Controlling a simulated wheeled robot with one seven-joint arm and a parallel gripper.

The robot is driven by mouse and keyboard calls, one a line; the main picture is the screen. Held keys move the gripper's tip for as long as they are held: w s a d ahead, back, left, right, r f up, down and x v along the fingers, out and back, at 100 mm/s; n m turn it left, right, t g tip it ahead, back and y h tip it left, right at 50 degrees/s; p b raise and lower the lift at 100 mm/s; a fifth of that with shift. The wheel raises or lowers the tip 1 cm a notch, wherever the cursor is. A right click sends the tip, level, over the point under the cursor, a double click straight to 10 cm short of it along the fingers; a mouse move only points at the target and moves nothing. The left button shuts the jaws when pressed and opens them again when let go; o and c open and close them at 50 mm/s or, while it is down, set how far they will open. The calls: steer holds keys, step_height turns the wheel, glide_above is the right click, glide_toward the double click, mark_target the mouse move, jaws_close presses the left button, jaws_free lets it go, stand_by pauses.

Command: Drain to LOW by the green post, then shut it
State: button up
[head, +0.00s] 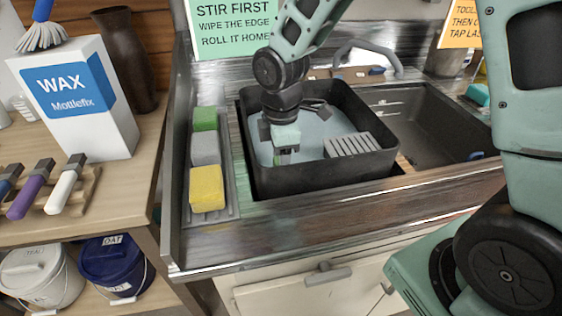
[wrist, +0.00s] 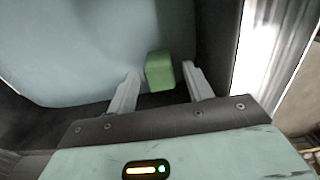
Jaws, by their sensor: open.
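A black tub (head: 330,173) sits in the metal counter and holds pale blue liquid (head: 331,115), also filling much of the wrist view (wrist: 80,45). A small green post (wrist: 160,75) stands in the tub near its wall. My gripper (wrist: 161,72) is open above the tub, with one finger on each side of the post in the wrist view. I cannot tell whether either finger touches it. In the head view my gripper (head: 285,156) hides most of the post. No LOW mark is readable.
A grey ribbed block (head: 352,145) lies at the tub's right. A tray left of the tub holds green (head: 205,119), grey (head: 205,148) and yellow (head: 206,188) blocks. An empty dark sink (head: 425,120) and a curved faucet (head: 370,45) are at right and back.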

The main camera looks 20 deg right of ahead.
steer(key=shift+f, duration=0.75)
jaws_close()
step_height(320, 180, up, 4)
steer(key=p, duration=0.3)
steer(key=shift+f, duration=0.15)
jaws_free()
